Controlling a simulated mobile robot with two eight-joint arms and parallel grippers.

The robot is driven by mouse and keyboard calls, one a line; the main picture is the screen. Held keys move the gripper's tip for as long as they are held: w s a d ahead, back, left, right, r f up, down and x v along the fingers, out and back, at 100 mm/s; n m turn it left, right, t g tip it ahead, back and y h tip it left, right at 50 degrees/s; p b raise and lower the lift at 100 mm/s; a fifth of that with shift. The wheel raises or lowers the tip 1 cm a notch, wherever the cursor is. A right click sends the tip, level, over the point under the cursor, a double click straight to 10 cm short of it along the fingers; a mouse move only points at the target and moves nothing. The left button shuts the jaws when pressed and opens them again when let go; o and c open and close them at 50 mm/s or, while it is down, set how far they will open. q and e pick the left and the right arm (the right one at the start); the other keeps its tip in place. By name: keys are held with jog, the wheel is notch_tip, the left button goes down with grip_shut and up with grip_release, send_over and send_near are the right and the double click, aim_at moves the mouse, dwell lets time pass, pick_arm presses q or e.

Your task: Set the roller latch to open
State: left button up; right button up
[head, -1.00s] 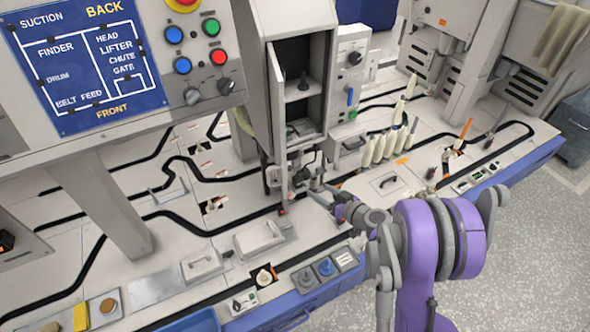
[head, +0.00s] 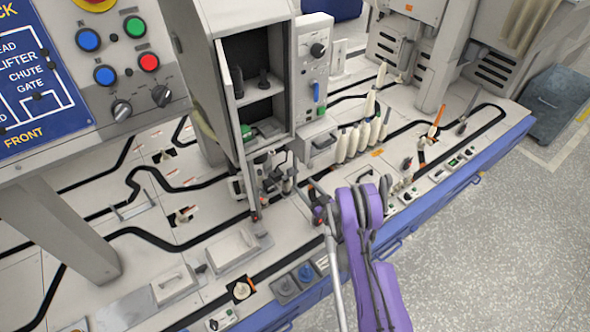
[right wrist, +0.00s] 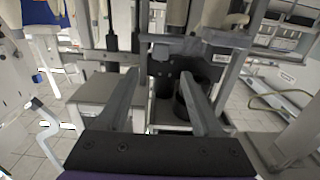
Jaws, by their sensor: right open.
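My right gripper (head: 306,188) is beside the lower front of the tall grey cabinet, at a small mechanism (head: 268,178) of metal bars and dark parts. In the right wrist view, the two grey fingers of my right gripper (right wrist: 160,82) are apart with nothing clearly held. Ahead of them are a dark bracket (right wrist: 160,68) and a black cylinder (right wrist: 194,98). I cannot tell for certain which part is the roller latch, or its setting. Contact between the fingers and the mechanism cannot be made out. My left gripper is not in view.
The open grey cabinet (head: 222,62) stands over the mechanism, close to my right arm. Several pale bobbins (head: 362,138) stand to the right. A control panel (head: 122,65) with coloured buttons is at the upper left. Open floor (head: 480,240) lies right of the bench.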

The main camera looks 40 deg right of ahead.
aim_at(291, 171)
jog(key=w, duration=0.2)
jog(key=w+b, duration=0.1)
jog(key=w, duration=0.3)
jog(key=shift+w+d, duration=0.3)
jog(key=shift+d, duration=0.05)
jog(key=shift+w+d, duration=0.1)
jog(key=shift+w, duration=0.7)
grip_shut()
dwell(0.3)
